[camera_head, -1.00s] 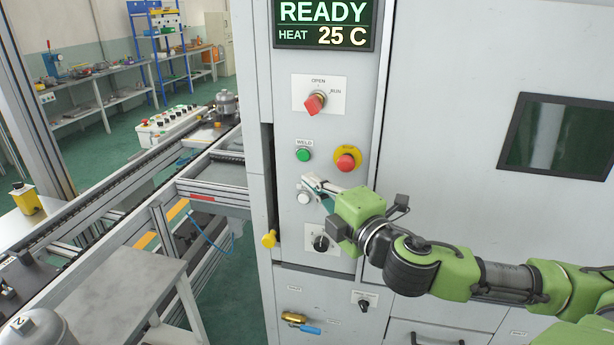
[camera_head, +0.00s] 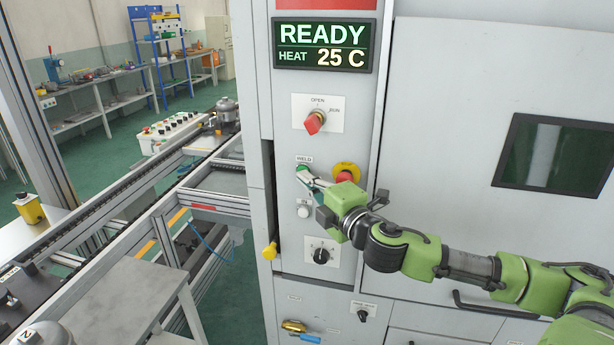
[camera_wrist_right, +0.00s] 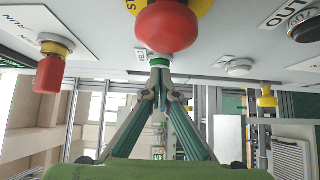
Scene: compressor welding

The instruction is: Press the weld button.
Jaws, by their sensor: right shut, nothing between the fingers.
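The green weld button (camera_wrist_right: 158,61) sits under the WELD label (camera_head: 304,159) on the grey control panel. In the head view it is mostly covered by my right gripper (camera_head: 302,172). The right gripper is shut and empty, its fingertips right at the button. In the right wrist view the closed fingertips (camera_wrist_right: 159,72) line up with the button's green rim; I cannot tell whether they touch it or whether it is pressed in. The display (camera_head: 324,45) reads READY, HEAT 25 C. My left gripper is not in view.
The red emergency stop (camera_head: 346,174) on its yellow ring is close beside my gripper. A red selector knob (camera_head: 315,122) is above, a white button (camera_head: 304,212) and a black knob (camera_head: 321,256) below. A conveyor (camera_head: 130,205) runs at the left.

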